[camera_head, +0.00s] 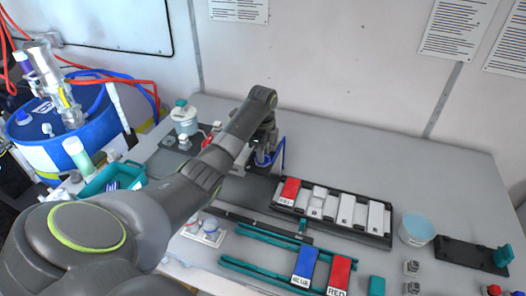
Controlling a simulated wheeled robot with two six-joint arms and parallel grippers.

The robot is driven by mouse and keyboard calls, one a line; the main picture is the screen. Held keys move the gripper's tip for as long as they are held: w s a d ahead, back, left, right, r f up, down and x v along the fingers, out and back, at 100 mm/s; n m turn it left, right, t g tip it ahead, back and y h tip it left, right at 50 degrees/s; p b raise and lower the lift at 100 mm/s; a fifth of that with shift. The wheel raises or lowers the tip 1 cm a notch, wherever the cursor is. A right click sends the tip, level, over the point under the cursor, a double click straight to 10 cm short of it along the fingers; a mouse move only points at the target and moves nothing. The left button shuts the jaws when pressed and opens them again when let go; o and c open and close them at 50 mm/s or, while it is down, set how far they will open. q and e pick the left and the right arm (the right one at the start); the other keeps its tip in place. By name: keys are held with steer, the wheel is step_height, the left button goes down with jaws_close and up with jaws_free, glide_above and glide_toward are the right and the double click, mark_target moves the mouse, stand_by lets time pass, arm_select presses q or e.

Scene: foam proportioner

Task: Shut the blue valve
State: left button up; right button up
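My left arm reaches in from the lower left across the table. Its gripper (265,152) points down near the middle of the table, and its fingertips are too small and covered to tell open from shut. A thin blue part (281,154), perhaps belonging to the blue valve, shows right at the gripper. I cannot tell whether the gripper touches it. A small red part (206,137) shows left of the gripper, partly hidden by my forearm. My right gripper is not in view.
A black rack (388,236) with white slots and a red block stands right of the arm. Blue and red labelled blocks (304,264) lie in front. A white jar (184,117), a teal tray (107,179) and a blue drum (75,137) stand left. The table's back right is clear.

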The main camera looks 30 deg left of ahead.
arm_select(q)
jaws_close()
steer(key=shift+n, duration=1.4)
steer(key=n, duration=1)
steer(key=shift+f+n, duration=0.1)
steer(key=shift+n, duration=2.5)
